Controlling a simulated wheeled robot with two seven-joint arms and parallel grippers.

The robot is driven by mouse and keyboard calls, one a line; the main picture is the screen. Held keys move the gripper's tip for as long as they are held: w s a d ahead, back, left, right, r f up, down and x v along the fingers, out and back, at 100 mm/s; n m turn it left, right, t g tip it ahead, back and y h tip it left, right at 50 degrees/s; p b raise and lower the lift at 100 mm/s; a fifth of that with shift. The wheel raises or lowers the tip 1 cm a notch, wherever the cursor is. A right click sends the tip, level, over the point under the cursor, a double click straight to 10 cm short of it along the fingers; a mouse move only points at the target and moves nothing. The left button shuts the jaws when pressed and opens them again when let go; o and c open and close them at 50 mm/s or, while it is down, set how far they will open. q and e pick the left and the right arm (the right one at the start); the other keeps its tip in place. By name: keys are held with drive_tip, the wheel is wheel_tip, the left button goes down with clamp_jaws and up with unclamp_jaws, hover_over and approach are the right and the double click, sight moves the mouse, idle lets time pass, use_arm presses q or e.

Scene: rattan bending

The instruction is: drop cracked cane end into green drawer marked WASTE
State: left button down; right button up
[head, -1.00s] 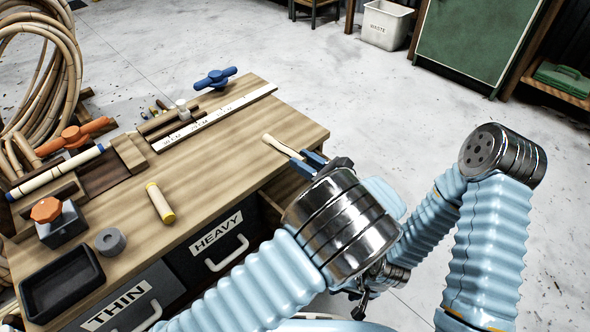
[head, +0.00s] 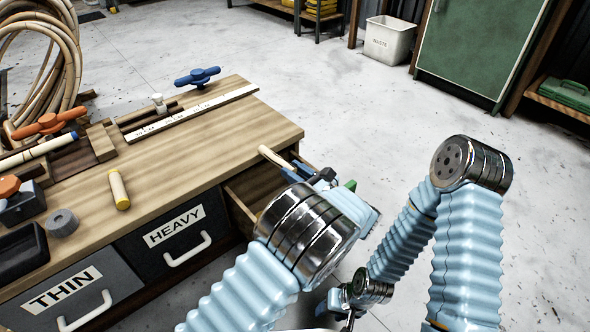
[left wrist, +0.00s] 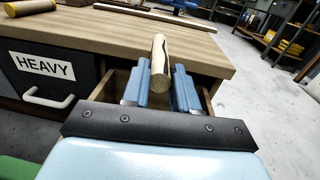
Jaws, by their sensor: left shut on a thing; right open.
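The cane end (head: 272,157) is a short pale piece. In the left wrist view the cane end (left wrist: 159,65) shows a dark line along its side. My left gripper (head: 303,172) is shut on it, with blue fingers on both sides in the left wrist view (left wrist: 161,88). It is held over the open drawer (head: 238,207) at the bench's right end. A bit of green (head: 350,185) shows behind my left gripper, perhaps the drawer front; no WASTE label is readable on it. My right gripper (head: 345,303) is open and low at the bottom, partly hidden.
The HEAVY drawer (head: 158,262) and THIN drawer (head: 30,318) are closed. A yellow-ended cane piece (head: 119,190), grey ring (head: 62,222) and white ruler (head: 190,115) lie on the bench (head: 200,160). A white bin marked WASTE (head: 388,42) stands far back on the floor.

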use_arm(q)
drive_tip(key=shift+f, duration=0.25)
use_arm(e)
drive_tip(key=shift+f, duration=0.2)
use_arm(q)
drive_tip(key=c, duration=0.8)
unclamp_jaws()
